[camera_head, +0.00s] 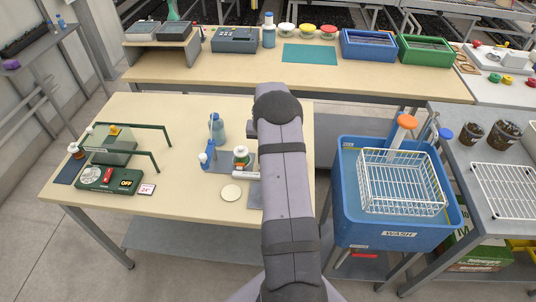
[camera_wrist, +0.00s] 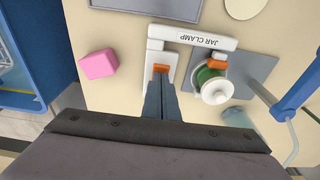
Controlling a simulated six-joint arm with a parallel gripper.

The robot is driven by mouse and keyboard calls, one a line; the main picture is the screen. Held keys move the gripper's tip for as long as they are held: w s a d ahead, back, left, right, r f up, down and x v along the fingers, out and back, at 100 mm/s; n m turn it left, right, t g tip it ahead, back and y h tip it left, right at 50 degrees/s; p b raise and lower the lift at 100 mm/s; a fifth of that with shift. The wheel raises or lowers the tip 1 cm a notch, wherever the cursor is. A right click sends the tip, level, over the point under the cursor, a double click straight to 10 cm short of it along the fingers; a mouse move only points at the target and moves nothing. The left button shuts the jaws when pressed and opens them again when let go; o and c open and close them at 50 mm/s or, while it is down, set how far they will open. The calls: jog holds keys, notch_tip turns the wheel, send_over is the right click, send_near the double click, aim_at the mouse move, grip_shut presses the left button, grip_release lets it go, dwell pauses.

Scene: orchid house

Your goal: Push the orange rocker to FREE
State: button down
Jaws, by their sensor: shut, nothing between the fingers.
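The orange rocker (camera_wrist: 161,68) sits in a white housing at the left end of the white clamp (camera_wrist: 195,37), which is lettered JAR CLAMP. My gripper (camera_wrist: 160,79) is shut and empty, its fingertips right at the rocker and covering part of it. I cannot tell whether they touch. No FREE marking is readable. A jar with a white lid (camera_wrist: 216,91) and green contents stands beside the clamp's other end, near an orange pad (camera_wrist: 217,63). In the head view the clamp (camera_head: 245,174) and jar (camera_head: 240,153) show left of my arm, which hides the rocker and gripper.
A pink block (camera_wrist: 98,64) lies left of the clamp in the wrist view. A blue-topped bottle (camera_head: 208,157), a clear wash bottle (camera_head: 217,127) and a cream disc (camera_head: 231,193) stand near the jar. A blue wash tub (camera_head: 345,222) is right of the table.

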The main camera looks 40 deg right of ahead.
jog(key=shift+f+b, duration=0.45)
jog(key=shift+f, duration=0.3)
jog(key=shift+r, duration=0.15)
jog(key=shift+r+p, duration=2.25)
jog(key=shift+r, duration=1.2)
